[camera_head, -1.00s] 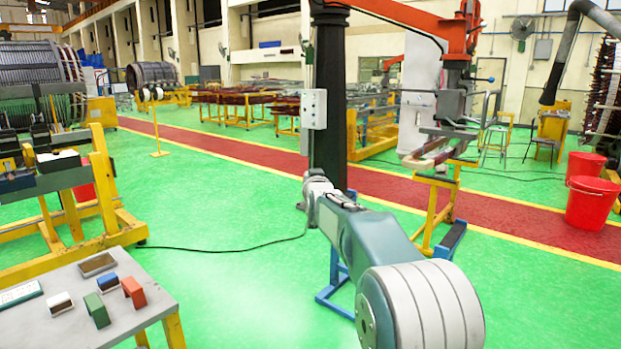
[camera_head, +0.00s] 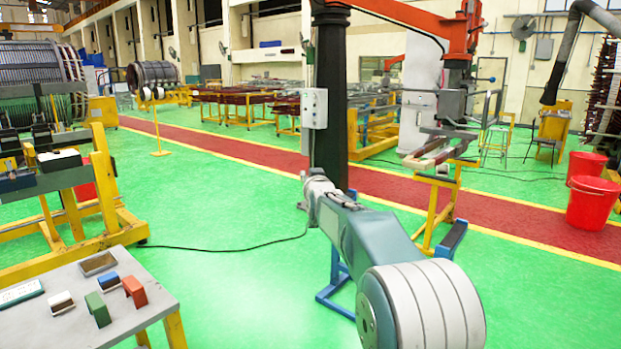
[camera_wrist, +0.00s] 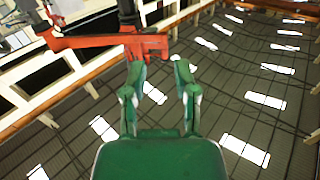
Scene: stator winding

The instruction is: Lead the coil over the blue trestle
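My gripper (camera_wrist: 160,78) shows in the wrist view as two green fingers, apart with nothing between them, aimed up at the roof. In the head view my blue-grey arm reaches away from the camera; I cannot clearly make out the gripper there. Another blue frame (camera_head: 334,293) is partly hidden behind my arm. Dark red coil-like stacks (camera_head: 235,97) lie on yellow racks far back.
An orange hoist boom (camera_head: 410,18) sits on a black column (camera_head: 331,100); an orange beam (camera_wrist: 105,43) crosses the wrist view. A grey table (camera_head: 130,312) with small blocks is front left, red buckets (camera_head: 591,203) at right. Green floor lies clear at centre left; a cable crosses it.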

